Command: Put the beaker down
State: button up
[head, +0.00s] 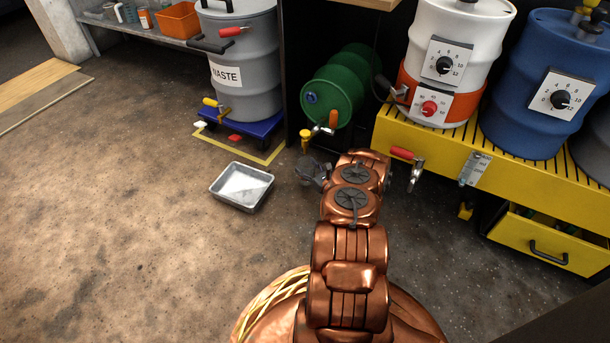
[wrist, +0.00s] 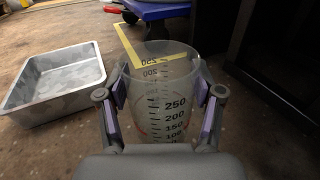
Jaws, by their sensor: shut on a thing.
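The beaker (wrist: 160,95) is clear, with black graduation marks up to 250, and stands upright between my fingers in the wrist view. My gripper (wrist: 162,108) is shut on its sides, with a purple pad on each side. In the head view my gripper (head: 313,172) reaches low, just right of a grey metal tray and below the green drum's tap; the beaker is hard to make out there. I cannot tell whether the beaker's base touches the floor. No liquid is clearly visible in it.
The grey tray (head: 241,187) lies on the floor to the left. A grey WASTE drum (head: 243,75) stands on a blue dolly (head: 240,129) behind it. A green drum (head: 335,90) lies on its side. A yellow stand (head: 520,170) is at right. Floor at left is clear.

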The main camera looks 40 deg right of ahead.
jog(key=shift+w+f, duration=0.1)
jog(key=shift+w, duration=0.45)
jog(key=shift+f+b, duration=1.3)
jog(key=shift+f, duration=0.35)
jog(key=shift+f, duration=0.15)
jog(key=o, duration=1)
